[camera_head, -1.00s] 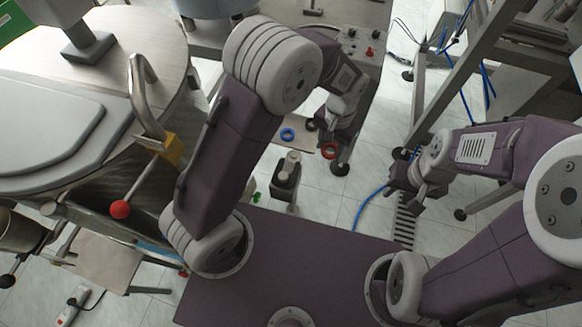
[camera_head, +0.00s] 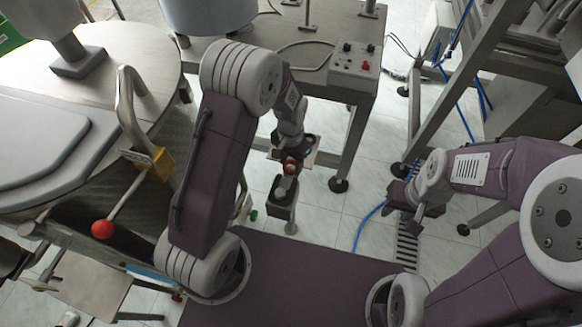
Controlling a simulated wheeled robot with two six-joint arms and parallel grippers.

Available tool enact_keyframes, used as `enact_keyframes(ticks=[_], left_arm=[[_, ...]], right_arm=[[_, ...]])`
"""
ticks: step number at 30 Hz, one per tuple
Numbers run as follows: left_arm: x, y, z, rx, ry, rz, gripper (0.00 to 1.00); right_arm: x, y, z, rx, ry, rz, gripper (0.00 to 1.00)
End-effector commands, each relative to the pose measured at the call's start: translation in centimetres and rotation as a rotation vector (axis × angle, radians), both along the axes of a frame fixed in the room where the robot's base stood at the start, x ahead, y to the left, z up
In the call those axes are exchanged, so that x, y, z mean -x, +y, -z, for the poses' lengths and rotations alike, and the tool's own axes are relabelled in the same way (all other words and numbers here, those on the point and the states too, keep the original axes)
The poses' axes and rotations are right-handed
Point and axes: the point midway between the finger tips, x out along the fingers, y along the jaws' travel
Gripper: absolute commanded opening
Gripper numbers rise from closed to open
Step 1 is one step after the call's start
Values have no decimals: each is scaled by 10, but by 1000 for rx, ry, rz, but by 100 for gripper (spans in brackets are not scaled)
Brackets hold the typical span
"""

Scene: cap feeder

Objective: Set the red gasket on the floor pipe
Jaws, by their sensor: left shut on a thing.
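My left gripper (camera_head: 289,158) reaches down in the middle of the head view and is shut on the red gasket (camera_head: 291,167). The gasket shows as a small red patch, and most of it is hidden by the gripper. The floor pipe (camera_head: 284,187) stands upright right below it in this view, a short grey cylinder on a dark block. The gasket appears at or just above the pipe's top; I cannot tell whether they touch. My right gripper (camera_head: 418,212) hangs at the right, away from the pipe, and its jaws are too small to read.
A small plate (camera_head: 326,158) with a dark ring (camera_head: 308,141) lies behind my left gripper. A steel table (camera_head: 330,90) with a control box (camera_head: 354,62) stands behind. A large round vessel with a red-knobbed lever (camera_head: 102,229) is at left. Blue hose (camera_head: 366,224) lies on the floor.

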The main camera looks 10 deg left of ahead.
Motion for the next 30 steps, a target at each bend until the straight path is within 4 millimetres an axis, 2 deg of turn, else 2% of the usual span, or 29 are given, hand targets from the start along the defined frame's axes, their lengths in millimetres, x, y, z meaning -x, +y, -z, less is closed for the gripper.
enact_keyframes(ticks=[1, 3, 13, 14, 16, 26, 30], left_arm=[[1, 0, 15, -1, 5, 0, 6], [1, 0, 24, 0, 3, 0, 6], [0, 0, 26, 0, 1, 0, 6], [0, 0, 26, 0, 1, 0, 47], [0, 0, 25, 0, 1, 0, 66], [0, 0, 22, 0, 0, 0, 66], [-1, -1, -4, 0, -3, 0, 66]], right_arm=[[0, 0, 8, 0, 0, 0, 35], [0, 0, 10, 0, 0, 0, 35], [0, 0, 10, 0, 0, 0, 35], [0, 0, 10, 0, 0, 0, 35], [0, 0, 9, 0, 0, 0, 35], [0, 0, 8, 0, 0, 0, 35], [0, 0, -3, 0, 0, 0, 35]])
